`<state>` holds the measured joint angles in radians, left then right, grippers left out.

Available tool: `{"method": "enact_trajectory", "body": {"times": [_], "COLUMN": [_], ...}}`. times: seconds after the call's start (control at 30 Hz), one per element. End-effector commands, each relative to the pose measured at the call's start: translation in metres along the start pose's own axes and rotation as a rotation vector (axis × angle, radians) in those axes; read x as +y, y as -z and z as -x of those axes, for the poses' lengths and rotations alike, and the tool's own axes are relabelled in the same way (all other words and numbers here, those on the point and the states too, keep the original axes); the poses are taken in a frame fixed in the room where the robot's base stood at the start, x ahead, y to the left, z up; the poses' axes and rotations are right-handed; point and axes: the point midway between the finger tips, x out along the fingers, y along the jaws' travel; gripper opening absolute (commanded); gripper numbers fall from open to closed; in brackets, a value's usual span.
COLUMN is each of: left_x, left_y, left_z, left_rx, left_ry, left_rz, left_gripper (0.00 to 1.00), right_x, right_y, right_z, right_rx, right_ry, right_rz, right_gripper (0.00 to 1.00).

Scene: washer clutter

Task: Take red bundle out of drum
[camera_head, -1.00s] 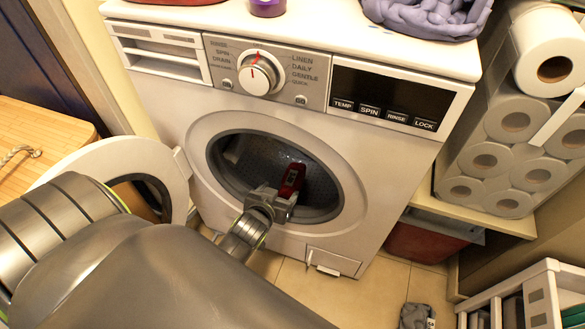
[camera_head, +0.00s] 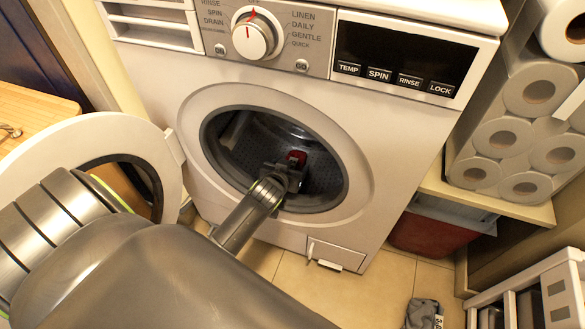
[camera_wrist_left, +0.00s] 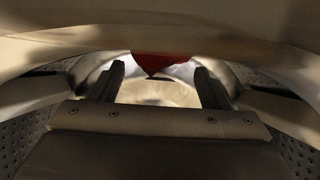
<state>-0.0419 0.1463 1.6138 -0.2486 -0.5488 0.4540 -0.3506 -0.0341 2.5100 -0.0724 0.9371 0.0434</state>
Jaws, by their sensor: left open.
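The red bundle (camera_head: 297,156) shows as a small red patch inside the drum (camera_head: 318,185), partly hidden behind my left gripper. My left gripper (camera_head: 285,172) reaches through the round door opening and is at the drum mouth, just in front of the bundle. In the left wrist view the two fingers (camera_wrist_left: 160,84) stand apart with nothing between them. The bundle's dark red lower tip (camera_wrist_left: 165,64) hangs in view beyond and above the fingers. Contact between fingers and bundle cannot be told. My right gripper is not in view.
The washer door (camera_head: 95,150) is swung open to the left, close to my left arm. The drum's rim (camera_head: 345,195) surrounds the gripper closely. Paper rolls (camera_head: 535,95) stand on a shelf at the right. A grey cloth (camera_head: 424,313) lies on the tiled floor.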

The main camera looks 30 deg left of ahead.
Motion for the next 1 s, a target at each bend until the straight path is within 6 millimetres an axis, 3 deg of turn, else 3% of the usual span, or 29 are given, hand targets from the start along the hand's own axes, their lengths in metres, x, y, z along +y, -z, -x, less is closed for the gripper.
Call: {"method": "enact_trajectory", "body": {"times": [0.17,0.57,0.83,1.0], "left_x": [0.0,0.0,0.0,0.0], "left_y": [0.001,0.001,0.005,0.026], "left_z": [0.0,0.0,0.003,0.014], "left_rx": [0.0,0.001,0.002,0.003], "left_ry": [0.0,-0.001,-0.001,-0.001], "left_rz": [0.0,0.0,0.0,0.001], "left_gripper": [0.7,0.21,0.2,0.2], "right_x": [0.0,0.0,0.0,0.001], "right_y": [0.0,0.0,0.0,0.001], "right_z": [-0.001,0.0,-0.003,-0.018], "right_rx": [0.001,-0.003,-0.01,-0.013], "right_ry": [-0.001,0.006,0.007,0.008], "right_rz": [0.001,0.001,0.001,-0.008], "right_gripper": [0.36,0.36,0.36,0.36]}}
